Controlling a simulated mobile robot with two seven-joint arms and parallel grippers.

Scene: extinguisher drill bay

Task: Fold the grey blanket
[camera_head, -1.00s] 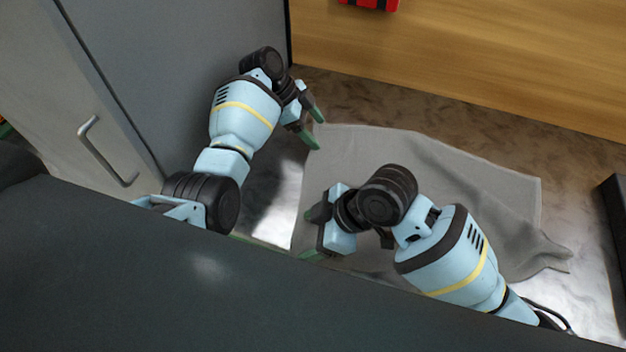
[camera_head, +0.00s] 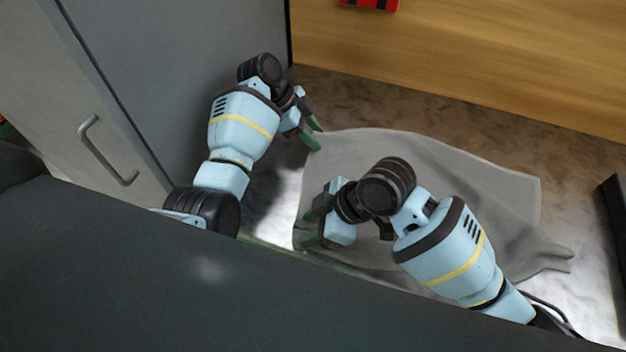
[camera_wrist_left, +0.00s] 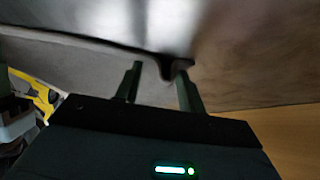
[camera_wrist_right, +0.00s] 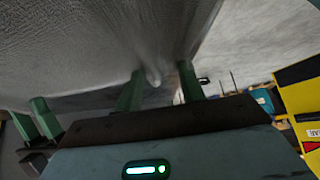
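The grey blanket (camera_head: 460,180) lies spread on the floor, its right side wrinkled. My left gripper (camera_head: 319,139) is at its far left corner; in the left wrist view, a small bunch of the blanket (camera_wrist_left: 175,69) sits between the fingers. My right gripper (camera_head: 305,230) is at its near left corner; in the right wrist view, the blanket (camera_wrist_right: 90,50) has a small ridge between the fingers. My right arm hides part of the blanket's middle.
A grey cabinet door with a handle (camera_head: 105,152) stands at the left. A wooden panel (camera_head: 480,60) runs along the back, with a red object (camera_head: 370,3) at the top. A dark object (camera_head: 614,215) stands at the right edge. Bare floor shows behind the blanket.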

